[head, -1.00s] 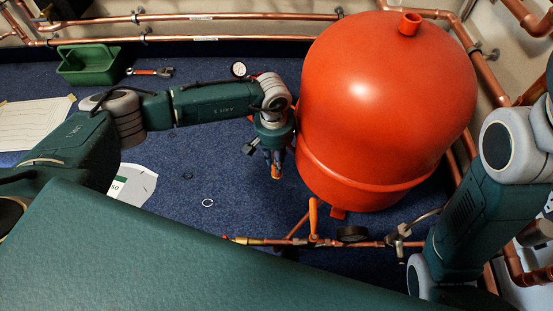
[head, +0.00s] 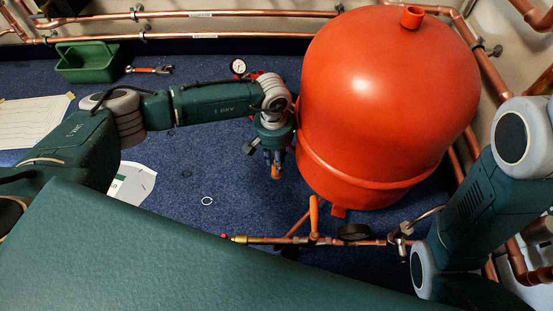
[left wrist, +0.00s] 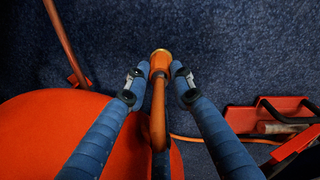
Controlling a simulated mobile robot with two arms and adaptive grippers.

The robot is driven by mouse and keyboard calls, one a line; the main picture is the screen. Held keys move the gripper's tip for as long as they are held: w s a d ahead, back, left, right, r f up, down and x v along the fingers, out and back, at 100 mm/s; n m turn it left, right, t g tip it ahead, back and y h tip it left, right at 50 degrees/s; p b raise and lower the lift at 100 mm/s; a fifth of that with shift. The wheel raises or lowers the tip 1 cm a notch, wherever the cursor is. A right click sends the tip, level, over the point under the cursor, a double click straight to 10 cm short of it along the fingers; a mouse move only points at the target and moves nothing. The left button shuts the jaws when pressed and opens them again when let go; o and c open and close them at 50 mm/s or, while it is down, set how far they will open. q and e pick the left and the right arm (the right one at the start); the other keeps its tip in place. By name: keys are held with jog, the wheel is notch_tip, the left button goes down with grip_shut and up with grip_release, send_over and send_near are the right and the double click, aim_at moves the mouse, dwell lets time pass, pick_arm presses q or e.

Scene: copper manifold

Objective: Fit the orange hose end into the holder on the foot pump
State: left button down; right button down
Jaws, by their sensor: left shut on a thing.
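My left gripper (head: 275,168) points down in front of the red tank in the head view. It is shut on the orange hose end (left wrist: 159,68), whose brass-coloured rim shows between the fingertips in the left wrist view. The orange hose (left wrist: 157,125) runs back from it between the fingers. The red foot pump (left wrist: 245,118) with black bars lies on the carpet at the right of the left wrist view, apart from the hose end. In the head view my left arm hides most of the pump. I cannot make out its holder. My right gripper is not in view.
The big red tank (head: 385,100) stands close beside my left gripper. A pressure gauge (head: 238,67), a green tray (head: 88,65) and a wrench (head: 150,70) are farther back.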

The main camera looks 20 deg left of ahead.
pick_arm(q)
jog(key=c, duration=1.4)
grip_release()
jog(key=r, duration=1.2)
jog(key=shift+a, duration=0.25)
jog(key=shift+r, duration=0.15)
